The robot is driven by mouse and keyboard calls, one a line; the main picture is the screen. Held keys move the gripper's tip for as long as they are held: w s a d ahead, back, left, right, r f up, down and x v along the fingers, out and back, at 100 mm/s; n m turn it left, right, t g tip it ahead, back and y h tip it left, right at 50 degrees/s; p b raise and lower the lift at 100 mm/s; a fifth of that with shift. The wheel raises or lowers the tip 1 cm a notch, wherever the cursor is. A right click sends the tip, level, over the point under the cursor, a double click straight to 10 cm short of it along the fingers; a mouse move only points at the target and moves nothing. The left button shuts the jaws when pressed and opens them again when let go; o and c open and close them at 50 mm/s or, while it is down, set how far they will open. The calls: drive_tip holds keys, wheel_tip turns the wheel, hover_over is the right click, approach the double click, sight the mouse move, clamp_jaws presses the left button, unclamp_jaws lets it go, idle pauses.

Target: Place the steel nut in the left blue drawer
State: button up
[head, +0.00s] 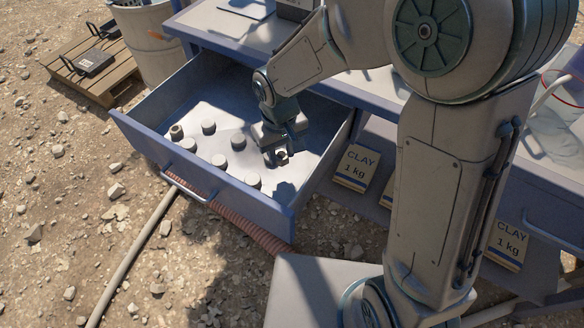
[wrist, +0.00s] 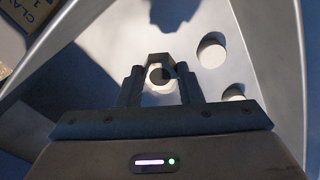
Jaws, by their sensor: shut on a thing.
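The left blue drawer (head: 222,184) is pulled out from the bench, and its pale floor shows. My gripper (head: 281,152) reaches down inside it, near its right front part. My gripper is shut on the steel nut (head: 281,158), which sits between the fingertips. In the wrist view the nut (wrist: 159,76) is a hexagon with a dark hole, held between the two fingers (wrist: 159,88). I cannot tell whether the nut touches the drawer floor.
Several grey round pieces (head: 220,160) stand on the drawer floor, left of my gripper. Clay packs (head: 356,168) stand under the bench to the right. A hose (head: 240,222) and a pipe (head: 133,253) run on the stony ground. A bin (head: 150,40) and a pallet (head: 97,78) are at the back left.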

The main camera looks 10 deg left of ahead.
sight(295, 181)
drive_tip(key=d+f, duration=0.1)
drive_tip(key=s+d+f, duration=0.1)
drive_tip(key=d, duration=0.1)
drive_tip(key=shift+s+d, duration=0.1)
drive_tip(key=shift+d, duration=0.05)
drive_tip(key=shift+f+b, duration=0.75)
drive_tip(key=shift+f, duration=1.35)
drive_tip(key=shift+f, duration=0.25)
drive_tip(key=o, duration=1)
drive_tip(key=shift+r, duration=0.1)
drive_tip(key=shift+r, duration=0.1)
